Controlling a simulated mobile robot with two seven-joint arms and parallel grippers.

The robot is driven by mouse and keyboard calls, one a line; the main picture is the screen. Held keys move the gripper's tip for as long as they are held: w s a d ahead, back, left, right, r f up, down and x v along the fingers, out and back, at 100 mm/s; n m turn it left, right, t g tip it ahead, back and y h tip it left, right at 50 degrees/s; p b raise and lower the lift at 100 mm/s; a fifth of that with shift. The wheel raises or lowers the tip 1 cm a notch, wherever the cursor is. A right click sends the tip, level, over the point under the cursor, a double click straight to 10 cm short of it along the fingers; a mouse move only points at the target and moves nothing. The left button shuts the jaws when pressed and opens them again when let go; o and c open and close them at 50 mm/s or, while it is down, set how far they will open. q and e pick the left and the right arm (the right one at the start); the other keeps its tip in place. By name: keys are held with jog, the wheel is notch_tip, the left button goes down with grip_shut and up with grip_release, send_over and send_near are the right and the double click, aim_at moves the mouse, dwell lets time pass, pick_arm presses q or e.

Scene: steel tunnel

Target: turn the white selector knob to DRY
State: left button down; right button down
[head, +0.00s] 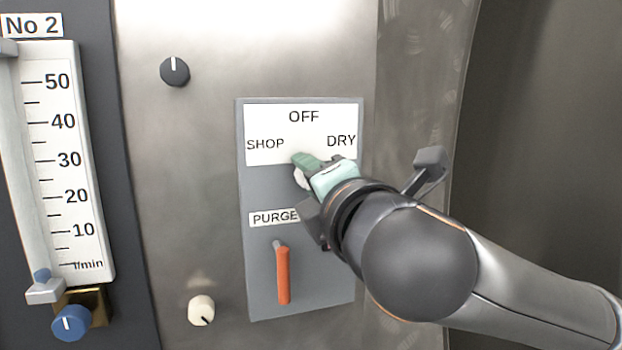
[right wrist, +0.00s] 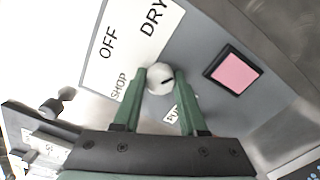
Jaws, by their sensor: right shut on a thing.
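The white selector knob (right wrist: 160,80) sits on the grey panel below the SHOP, OFF and DRY label plate (right wrist: 135,35). My right gripper (right wrist: 161,86) is shut on the knob, with one green finger on each side. A short dark mark shows on the knob's face, but I cannot tell which label it lines up with. My left gripper is not in view.
A PURGE label and an orange lever (head: 283,275) are below the knob. A pink square (right wrist: 238,68) is on the same panel. A black knob (head: 175,71) and a cream knob (head: 201,310) are on the steel wall to the left, beside a flow gauge (head: 70,160).

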jog(key=shift+c, duration=2.2)
grip_release()
jog(key=b+v, duration=0.2)
jog(key=v, duration=1)
jog(key=shift+s, duration=0.25)
jog(key=shift+d, duration=0.1)
